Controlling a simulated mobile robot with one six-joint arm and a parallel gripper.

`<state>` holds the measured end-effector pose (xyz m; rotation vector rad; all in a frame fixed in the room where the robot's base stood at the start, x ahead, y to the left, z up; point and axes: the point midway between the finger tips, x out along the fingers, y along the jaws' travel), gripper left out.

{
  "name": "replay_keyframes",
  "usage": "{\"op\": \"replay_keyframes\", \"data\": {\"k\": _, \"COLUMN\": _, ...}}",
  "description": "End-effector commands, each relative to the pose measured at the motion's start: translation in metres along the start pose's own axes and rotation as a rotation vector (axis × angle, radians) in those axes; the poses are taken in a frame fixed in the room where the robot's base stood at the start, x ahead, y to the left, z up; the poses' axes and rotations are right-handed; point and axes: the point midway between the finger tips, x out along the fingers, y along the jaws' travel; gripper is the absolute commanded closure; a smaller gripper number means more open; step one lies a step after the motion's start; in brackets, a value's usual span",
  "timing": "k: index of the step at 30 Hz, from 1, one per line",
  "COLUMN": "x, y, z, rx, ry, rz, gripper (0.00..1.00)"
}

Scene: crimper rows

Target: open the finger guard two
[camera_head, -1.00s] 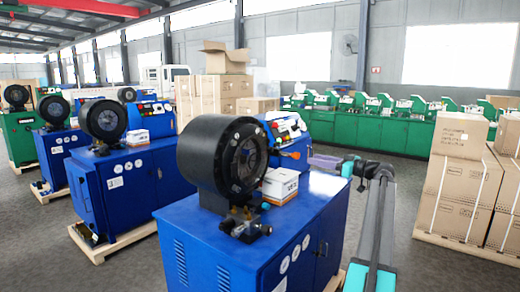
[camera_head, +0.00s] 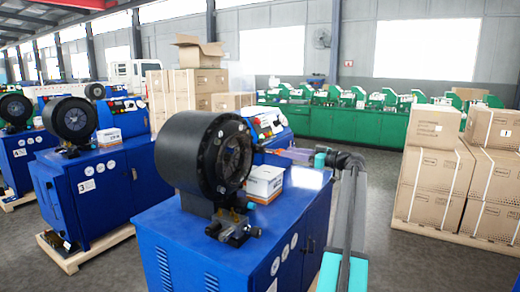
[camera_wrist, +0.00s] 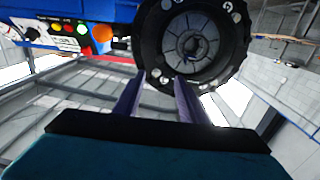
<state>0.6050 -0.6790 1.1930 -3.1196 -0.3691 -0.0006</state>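The nearest blue crimper (camera_head: 215,245) carries a thick black round head (camera_head: 190,150) with a dark slotted die face (camera_head: 232,160). Its number is not visible, and I cannot clearly make out a separate finger guard. In the wrist view the round die face (camera_wrist: 192,45) is at top centre, beyond the fingers. My gripper (camera_wrist: 160,80) has two purple fingers spread apart with nothing between them. In the head view my gripper (camera_head: 296,154) is to the right of the crimper head, apart from it and near the control panel.
A white box (camera_head: 265,182) sits on the crimper top beside the head. The control panel (camera_head: 267,124) is behind it. Blue crimpers labelled 3 (camera_head: 105,185) and 4 (camera_head: 20,158) stand left. Cartons (camera_head: 430,185) stand on pallets at right.

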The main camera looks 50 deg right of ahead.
Motion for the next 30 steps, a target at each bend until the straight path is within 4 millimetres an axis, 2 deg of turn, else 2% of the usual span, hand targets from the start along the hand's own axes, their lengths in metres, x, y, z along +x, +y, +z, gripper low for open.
{"op": "replay_keyframes", "data": {"k": 8, "x": 0.023, "y": -0.002, "z": -0.001, "rx": 0.000, "ry": 0.000, "rz": -0.005, "gripper": 0.62}}
{"op": "replay_keyframes", "data": {"k": 30, "x": 0.125, "y": -0.002, "z": -0.001, "rx": 0.000, "ry": -0.001, "rz": -0.005, "gripper": 0.62}}
